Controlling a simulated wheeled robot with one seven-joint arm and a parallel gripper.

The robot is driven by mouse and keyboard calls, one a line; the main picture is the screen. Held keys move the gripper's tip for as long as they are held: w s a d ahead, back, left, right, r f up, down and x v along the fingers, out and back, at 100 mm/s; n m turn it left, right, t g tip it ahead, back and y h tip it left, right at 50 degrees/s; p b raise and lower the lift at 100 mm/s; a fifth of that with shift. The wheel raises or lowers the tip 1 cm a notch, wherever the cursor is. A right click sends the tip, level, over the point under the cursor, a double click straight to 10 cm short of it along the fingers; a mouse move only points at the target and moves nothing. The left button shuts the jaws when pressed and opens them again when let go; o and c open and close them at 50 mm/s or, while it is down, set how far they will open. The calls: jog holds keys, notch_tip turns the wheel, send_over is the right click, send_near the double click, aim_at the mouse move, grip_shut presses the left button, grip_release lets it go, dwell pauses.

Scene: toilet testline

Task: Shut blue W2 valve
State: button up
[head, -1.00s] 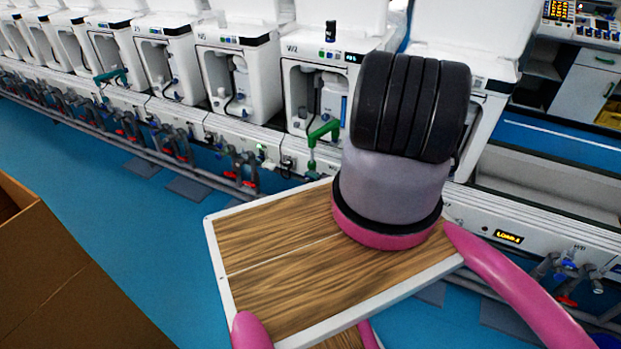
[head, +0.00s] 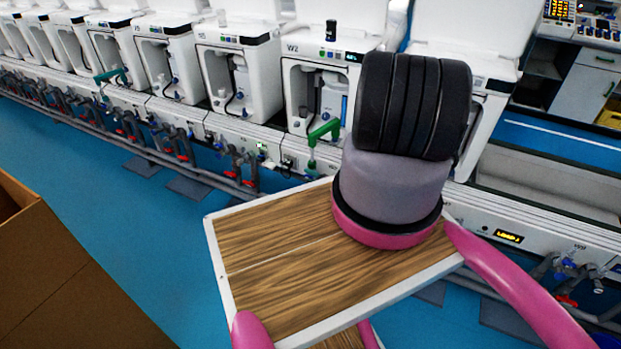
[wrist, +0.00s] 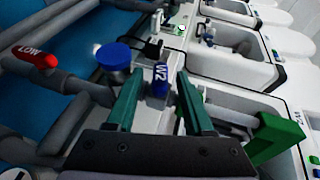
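The blue W2 valve handle (wrist: 160,82), marked with white "W2" letters, is in the middle of the wrist view. My gripper (wrist: 159,76) is open, with one green finger on each side of the handle. Gaps show between the handle and both fingers, so no contact is visible. A round blue knob (wrist: 113,55) is just left of the left finger. In the head view, the W2 unit (head: 318,90) stands right of centre.
A red handle marked LOW (wrist: 36,58) sits on grey pipes at the left of the wrist view. A brown box (head: 60,270) stands on the blue floor at left.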

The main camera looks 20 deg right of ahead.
jog(key=v, duration=1)
jog(key=shift+s, duration=0.4)
jog(key=shift+o, duration=0.3)
jog(key=shift+d, duration=0.1)
